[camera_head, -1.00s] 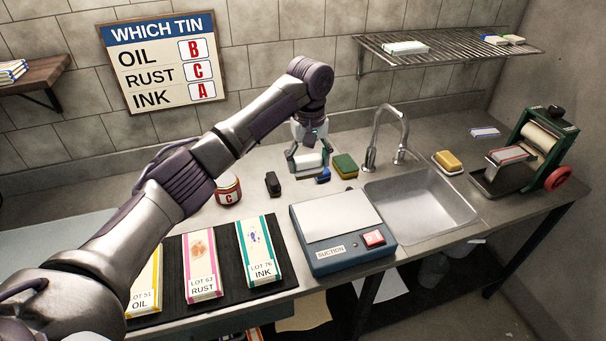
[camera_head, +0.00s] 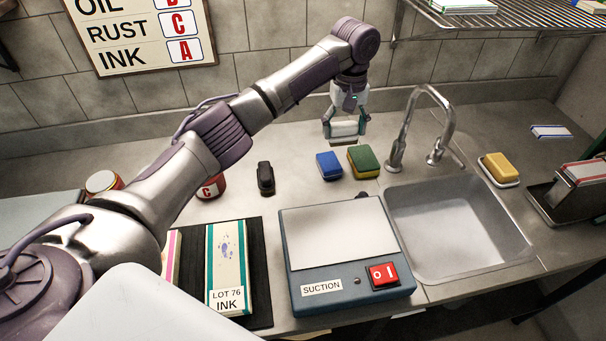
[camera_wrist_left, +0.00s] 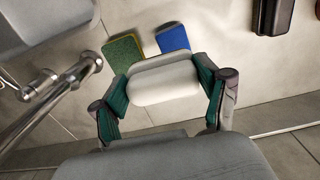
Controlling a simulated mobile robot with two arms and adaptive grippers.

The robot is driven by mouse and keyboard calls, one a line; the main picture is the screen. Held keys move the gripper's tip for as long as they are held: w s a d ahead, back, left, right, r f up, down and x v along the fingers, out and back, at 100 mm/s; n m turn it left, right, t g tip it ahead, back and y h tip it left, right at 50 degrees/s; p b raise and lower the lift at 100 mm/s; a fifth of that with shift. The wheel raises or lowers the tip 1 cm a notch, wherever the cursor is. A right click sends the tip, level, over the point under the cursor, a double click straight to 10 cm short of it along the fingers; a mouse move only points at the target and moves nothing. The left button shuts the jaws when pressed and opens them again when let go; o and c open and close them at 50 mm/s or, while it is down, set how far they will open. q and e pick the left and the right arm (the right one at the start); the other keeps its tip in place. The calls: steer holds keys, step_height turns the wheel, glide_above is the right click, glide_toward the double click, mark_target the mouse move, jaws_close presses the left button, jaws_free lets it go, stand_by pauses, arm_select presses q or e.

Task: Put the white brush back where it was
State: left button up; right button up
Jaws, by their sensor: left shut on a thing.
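The white brush (camera_wrist_left: 163,80) is a pale block with rounded edges. My left gripper (camera_wrist_left: 162,88) is shut on it, with one green-padded finger at each end. In the head view the left gripper (camera_head: 345,129) and the white brush (camera_head: 344,128) are at the back of the counter, left of the tap, behind the blue block and the green-and-yellow sponge. I cannot tell whether the brush touches the counter. My right gripper is not in view.
A blue block (camera_head: 329,166), a green-and-yellow sponge (camera_head: 364,161) and a black block (camera_head: 265,178) lie in front. The tap (camera_head: 404,130) and sink (camera_head: 455,225) are to the right. The suction box (camera_head: 345,250) stands at the front. Bare counter lies left of the gripper.

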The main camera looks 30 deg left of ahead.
arm_select(q)
steer(key=s+a+f, duration=0.2)
steer(key=s+a+f+p, duration=0.1)
steer(key=s+a+f, duration=0.1)
steer(key=a, duration=0.1)
steer(key=s+a+f+p, duration=0.1)
steer(key=s+a+f, duration=0.1)
steer(key=s+a, duration=0.1)
steer(key=shift+s+f, duration=0.1)
steer(key=shift+f, duration=0.05)
step_height(320, 180, down, 4)
steer(key=shift+a+f+p, duration=0.1)
steer(key=shift+p, duration=0.45)
steer(key=shift+s, duration=0.1)
steer(key=o, duration=1)
step_height(320, 180, up, 12)
steer(key=shift+r+b, duration=0.1)
steer(key=shift+b, duration=0.45)
